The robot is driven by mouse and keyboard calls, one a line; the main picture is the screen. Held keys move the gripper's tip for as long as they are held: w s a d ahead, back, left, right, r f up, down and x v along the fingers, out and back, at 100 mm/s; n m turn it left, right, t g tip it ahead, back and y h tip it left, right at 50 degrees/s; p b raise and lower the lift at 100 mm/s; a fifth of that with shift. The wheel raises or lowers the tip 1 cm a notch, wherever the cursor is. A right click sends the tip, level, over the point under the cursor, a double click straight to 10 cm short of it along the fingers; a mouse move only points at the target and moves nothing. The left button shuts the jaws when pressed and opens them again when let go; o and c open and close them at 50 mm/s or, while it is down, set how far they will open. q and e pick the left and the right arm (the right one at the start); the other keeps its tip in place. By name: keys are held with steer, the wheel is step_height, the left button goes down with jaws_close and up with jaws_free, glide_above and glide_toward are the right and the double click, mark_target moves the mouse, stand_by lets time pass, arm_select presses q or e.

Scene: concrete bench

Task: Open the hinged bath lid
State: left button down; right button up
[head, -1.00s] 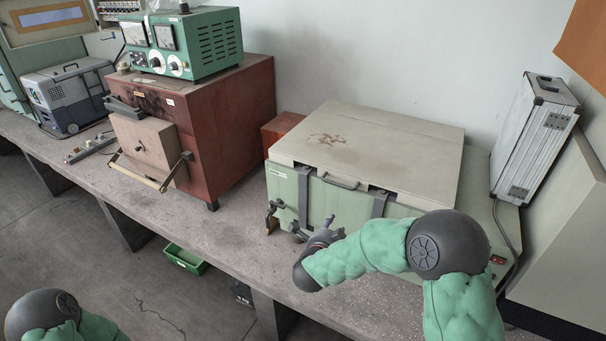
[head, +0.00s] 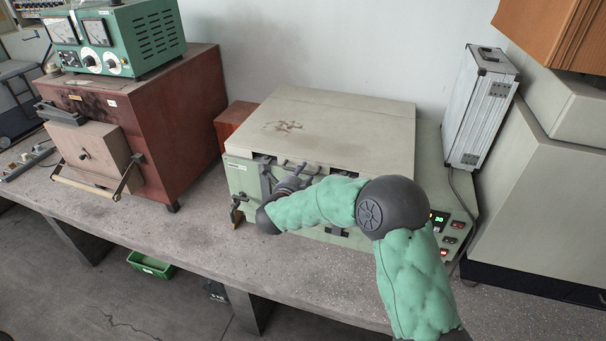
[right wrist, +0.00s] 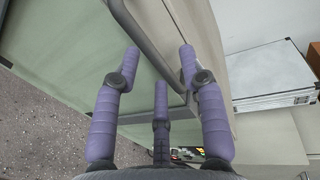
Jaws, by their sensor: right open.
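The bath is a pale green box (head: 240,176) with a flat beige lid (head: 345,125), stained on top. The lid is closed. A grey bar handle sits at the lid's front edge, partly hidden by my right gripper; the bar (right wrist: 145,45) shows clearly in the right wrist view. My right gripper (head: 292,176) is at the bath's front, close to the handle. Its purple fingers (right wrist: 160,60) are spread around the bar's line with nothing gripped. I cannot tell whether they touch it. A dark strap (head: 267,180) runs down the front. My left gripper is out of view.
A red-brown furnace (head: 185,120) carrying a green meter box (head: 120,38) stands left. A silver case (head: 480,105) leans behind the bath's right end. Lit controls (head: 440,218) are at the bath's right. The concrete bench (head: 190,235) is clear in front.

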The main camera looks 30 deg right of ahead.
steer(key=shift+x, duration=0.8)
steer(key=shift+c, duration=0.3)
jaws_close()
